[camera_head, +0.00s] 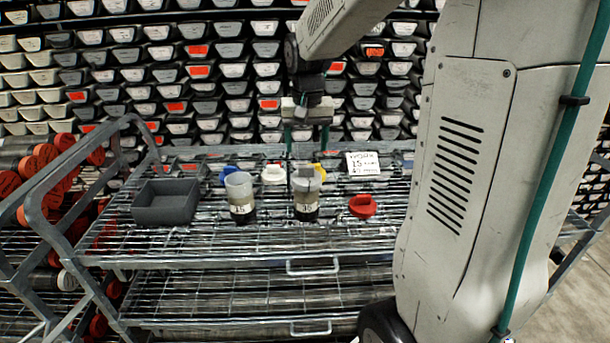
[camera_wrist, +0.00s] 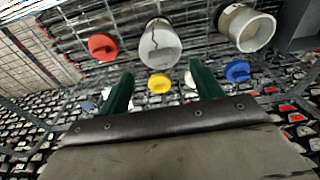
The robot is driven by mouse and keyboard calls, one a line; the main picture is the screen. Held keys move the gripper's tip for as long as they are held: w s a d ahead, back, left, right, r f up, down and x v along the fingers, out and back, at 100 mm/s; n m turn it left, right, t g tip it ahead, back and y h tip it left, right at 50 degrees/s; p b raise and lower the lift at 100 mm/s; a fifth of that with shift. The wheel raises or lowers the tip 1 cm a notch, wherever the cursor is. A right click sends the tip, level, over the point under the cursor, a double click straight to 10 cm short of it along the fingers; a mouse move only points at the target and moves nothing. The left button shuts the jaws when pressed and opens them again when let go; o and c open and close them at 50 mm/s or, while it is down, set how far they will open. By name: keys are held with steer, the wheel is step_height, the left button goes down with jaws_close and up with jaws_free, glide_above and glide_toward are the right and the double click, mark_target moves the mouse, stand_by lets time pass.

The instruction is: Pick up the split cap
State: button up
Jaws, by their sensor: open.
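A pale grey cap with a dark jagged crack across its top (camera_wrist: 158,43), which looks like the split cap, sits on the right-hand upright core liner tube (camera_head: 306,208). In the head view this cap (camera_head: 306,173) shows as a grey top on that tube. My gripper (camera_head: 306,143) points down above the tube, its two green fingers apart and nothing between them. In the wrist view my gripper (camera_wrist: 160,72) has its fingertips on either side of the line to the cap, apart from it.
An open-topped tube (camera_head: 241,197) stands to the left, with a grey bin (camera_head: 165,202) beyond it. Red (camera_head: 362,206), yellow (camera_head: 320,170), white (camera_head: 273,174) and blue (camera_head: 227,173) caps lie on the wire shelf.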

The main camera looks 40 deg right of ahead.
mark_target(306, 166)
steer(key=f, duration=0.2)
steer(key=w+d+f, duration=0.1)
steer(key=f, duration=0.2)
steer(key=w+f, duration=0.1)
steer(key=f, duration=0.2)
steer(key=shift+d+f, duration=0.2)
steer(key=c, duration=1)
